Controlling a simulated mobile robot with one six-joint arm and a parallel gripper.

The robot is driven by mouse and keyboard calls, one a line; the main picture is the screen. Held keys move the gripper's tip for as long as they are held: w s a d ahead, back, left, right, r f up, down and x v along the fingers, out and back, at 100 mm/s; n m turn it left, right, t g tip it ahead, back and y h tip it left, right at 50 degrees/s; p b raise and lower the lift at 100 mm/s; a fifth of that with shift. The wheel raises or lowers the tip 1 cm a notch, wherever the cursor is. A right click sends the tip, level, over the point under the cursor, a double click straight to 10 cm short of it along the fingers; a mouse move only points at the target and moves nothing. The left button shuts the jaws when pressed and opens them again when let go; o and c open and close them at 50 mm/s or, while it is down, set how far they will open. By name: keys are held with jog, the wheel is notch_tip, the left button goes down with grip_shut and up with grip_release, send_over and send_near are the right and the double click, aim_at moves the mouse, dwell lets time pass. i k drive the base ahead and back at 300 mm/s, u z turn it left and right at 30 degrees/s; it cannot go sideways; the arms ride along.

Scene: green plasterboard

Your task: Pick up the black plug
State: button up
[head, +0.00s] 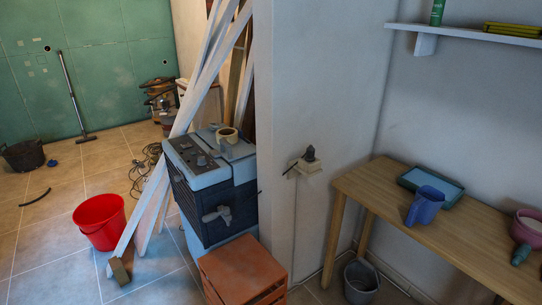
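A small black plug (310,154) is at the cream socket box (312,168) on the end of the white wall, right of the picture's middle. It stands at the top of the box; I cannot tell whether it is pushed in or only resting there. A thin dark piece, perhaps its cord, sticks out to the lower left. My gripper is not in view.
A blue-grey machine (212,180) stands left of the wall, with orange crates (243,268) in front and white planks (190,110) leaning behind. A wooden table (430,215) stands right, with a grey bucket (361,279) under it. A red bucket (99,221) is on the left floor.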

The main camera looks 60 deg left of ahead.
aim_at(310, 157)
jog(key=z, duration=0.15)
jog(key=k, duration=0.15)
jog(key=u, duration=1.7)
jog(key=k, duration=0.3)
jog(key=u, duration=1.7)
jog(key=k, duration=0.65)
jog(key=z, duration=0.4)
jog(key=i, duration=0.65)
jog(key=z, duration=0.15)
